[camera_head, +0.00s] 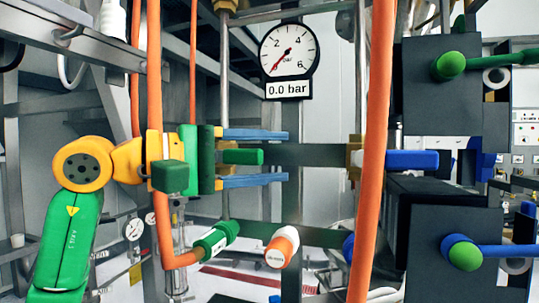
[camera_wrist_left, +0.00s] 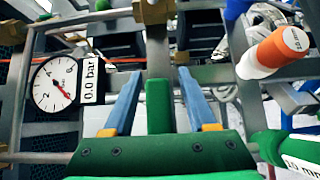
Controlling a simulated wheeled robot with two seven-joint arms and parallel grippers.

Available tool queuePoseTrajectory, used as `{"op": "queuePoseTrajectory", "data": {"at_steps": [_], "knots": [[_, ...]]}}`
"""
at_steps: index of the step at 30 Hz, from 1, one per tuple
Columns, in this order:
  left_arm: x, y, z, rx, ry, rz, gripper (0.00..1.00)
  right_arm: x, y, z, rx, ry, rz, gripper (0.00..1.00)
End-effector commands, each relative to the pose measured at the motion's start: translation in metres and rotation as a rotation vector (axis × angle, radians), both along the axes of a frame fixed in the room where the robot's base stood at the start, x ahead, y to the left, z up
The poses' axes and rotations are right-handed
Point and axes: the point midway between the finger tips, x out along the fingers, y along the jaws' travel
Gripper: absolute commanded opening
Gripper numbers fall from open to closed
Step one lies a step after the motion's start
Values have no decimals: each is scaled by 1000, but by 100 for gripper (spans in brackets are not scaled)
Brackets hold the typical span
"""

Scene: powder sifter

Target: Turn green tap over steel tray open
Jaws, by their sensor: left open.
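The green tap handle (camera_head: 243,156) sits level on the metal frame, in front of the upright pipes. My left gripper (camera_head: 286,157) is open, with one blue finger above the handle and one below it. In the left wrist view the green handle (camera_wrist_left: 160,108) stands between the two spread fingers of the gripper (camera_wrist_left: 160,76), with a gap on each side. The handle's far end and valve body are partly hidden. I cannot make out the steel tray. My right gripper is not in view.
A gauge (camera_head: 289,53) reads 0.0 bar above the handle. A blue tap handle (camera_head: 412,159) lies to the right, past an orange hose (camera_head: 374,130). An orange-and-white cap (camera_head: 282,247) and a green fitting (camera_head: 217,238) sit below. Dark boxes (camera_head: 440,236) crowd the right.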

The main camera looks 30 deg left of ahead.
Motion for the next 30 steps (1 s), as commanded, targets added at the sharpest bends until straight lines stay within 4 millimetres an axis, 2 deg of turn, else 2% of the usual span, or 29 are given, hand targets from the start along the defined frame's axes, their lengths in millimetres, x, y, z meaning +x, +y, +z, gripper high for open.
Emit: {"op": "queuePoseTrajectory", "data": {"at_steps": [1, 6, 7, 8, 30], "knots": [[0, 0, 0, 0, 0, 0, 57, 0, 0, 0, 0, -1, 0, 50], [0, 0, 0, -1, 0, 0, 12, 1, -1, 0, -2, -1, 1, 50], [0, 0, 0, -1, 0, 0, 4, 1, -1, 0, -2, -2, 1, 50], [0, 0, 0, -1, 0, 0, 0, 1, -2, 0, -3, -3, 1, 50], [0, 0, 0, -1, 0, 0, 0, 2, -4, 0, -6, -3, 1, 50]]}}
